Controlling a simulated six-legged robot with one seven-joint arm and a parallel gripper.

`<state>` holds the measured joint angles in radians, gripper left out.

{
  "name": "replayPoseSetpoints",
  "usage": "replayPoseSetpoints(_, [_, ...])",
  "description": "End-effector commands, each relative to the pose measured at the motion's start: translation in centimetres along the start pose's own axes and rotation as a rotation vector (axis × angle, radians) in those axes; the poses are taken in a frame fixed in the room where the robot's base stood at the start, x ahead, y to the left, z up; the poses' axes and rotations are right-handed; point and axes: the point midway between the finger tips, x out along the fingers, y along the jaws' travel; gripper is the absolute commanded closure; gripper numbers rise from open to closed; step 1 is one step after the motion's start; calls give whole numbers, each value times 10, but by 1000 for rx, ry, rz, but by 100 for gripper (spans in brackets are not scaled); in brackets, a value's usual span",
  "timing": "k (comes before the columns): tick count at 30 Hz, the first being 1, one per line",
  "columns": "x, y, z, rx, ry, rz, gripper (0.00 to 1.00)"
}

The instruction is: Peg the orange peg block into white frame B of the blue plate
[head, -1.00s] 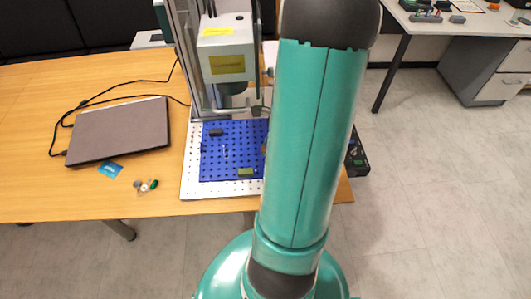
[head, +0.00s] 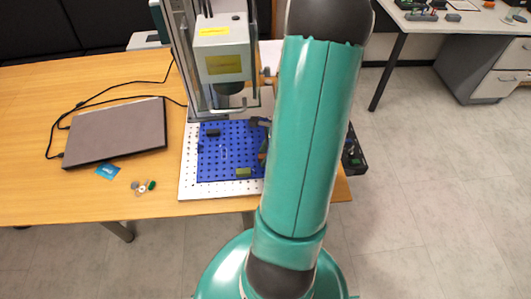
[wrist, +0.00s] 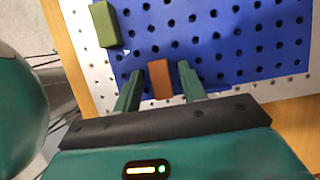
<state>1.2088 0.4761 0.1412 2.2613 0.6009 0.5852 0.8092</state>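The orange peg block (wrist: 160,79) stands at the near edge of the blue plate (wrist: 230,45) in the wrist view. My gripper (wrist: 161,78) is open around it, one finger on each side, with narrow gaps that seem to remain. In the head view a small piece of the orange block (head: 263,157) shows beside my arm, near the right side of the blue plate (head: 225,160). Part of my gripper shows there too; my arm hides the rest. Small white marks lie on the plate, but I cannot tell which is frame B.
An olive-green block (wrist: 104,24) lies at the plate's edge, left of my gripper. A dark block (head: 212,132) sits on the plate's far left. The laser marker head (head: 222,55) stands above the plate's far side. A laptop (head: 116,132) lies to the left.

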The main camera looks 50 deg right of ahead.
Motion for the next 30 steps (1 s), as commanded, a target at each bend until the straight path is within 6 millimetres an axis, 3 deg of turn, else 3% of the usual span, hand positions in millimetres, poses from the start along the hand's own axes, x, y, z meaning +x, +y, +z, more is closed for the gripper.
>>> replayPoseSetpoints(9, [-2, 0, 0, 3, 0, -2, 59])
replayPoseSetpoints(24, [-106, 1, 2, -2, 2, -5, 59])
replayPoseSetpoints(30, [-133, 2, 2, -1, 1, -2, 59])
